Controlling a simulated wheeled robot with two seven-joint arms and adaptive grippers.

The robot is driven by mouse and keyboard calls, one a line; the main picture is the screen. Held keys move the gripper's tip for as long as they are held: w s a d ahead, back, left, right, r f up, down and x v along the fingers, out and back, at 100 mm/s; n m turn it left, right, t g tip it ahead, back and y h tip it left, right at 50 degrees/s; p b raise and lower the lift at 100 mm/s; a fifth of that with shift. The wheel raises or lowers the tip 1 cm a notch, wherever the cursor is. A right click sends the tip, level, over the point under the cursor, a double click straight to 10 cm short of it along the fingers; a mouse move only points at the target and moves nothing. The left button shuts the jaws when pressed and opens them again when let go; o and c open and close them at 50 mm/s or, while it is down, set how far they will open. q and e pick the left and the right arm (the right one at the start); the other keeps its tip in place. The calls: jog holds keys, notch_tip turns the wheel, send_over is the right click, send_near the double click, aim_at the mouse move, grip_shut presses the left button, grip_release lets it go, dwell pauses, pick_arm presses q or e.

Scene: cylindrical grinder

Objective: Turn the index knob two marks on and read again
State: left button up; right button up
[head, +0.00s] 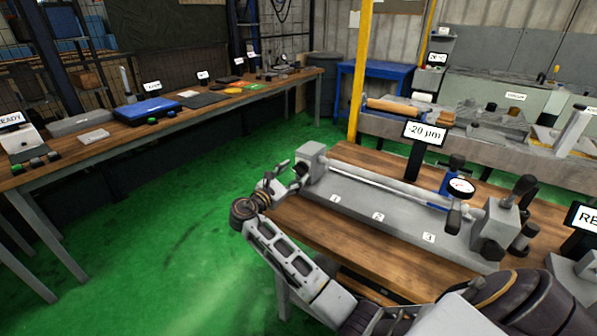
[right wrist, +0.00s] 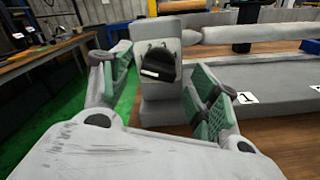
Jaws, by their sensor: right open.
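My right gripper (head: 281,180) is open at the left end of the grey grinder bed. In the right wrist view its green-padded fingers (right wrist: 160,72) stand on either side of the black index knob (right wrist: 157,62), which has a white mark near its lower edge. The knob sits on the face of a grey headstock block (head: 312,158). I cannot tell whether either finger touches it. A long pale shaft (head: 380,182) runs from the headstock to the right end. A dial gauge (head: 461,186) stands over the shaft. A display (head: 425,131) reads -20 µm. My left gripper is out of view.
White number tags (head: 378,217) lie along the bed. A second display (head: 585,217) is cut off at the right edge. A yellow post (head: 361,70) stands behind the wooden bench. A long side bench (head: 150,115) runs along the left. Green floor lies clear between.

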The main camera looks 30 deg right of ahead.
aim_at(297, 171)
jog(key=shift+x, duration=1.95)
jog(key=c, duration=1)
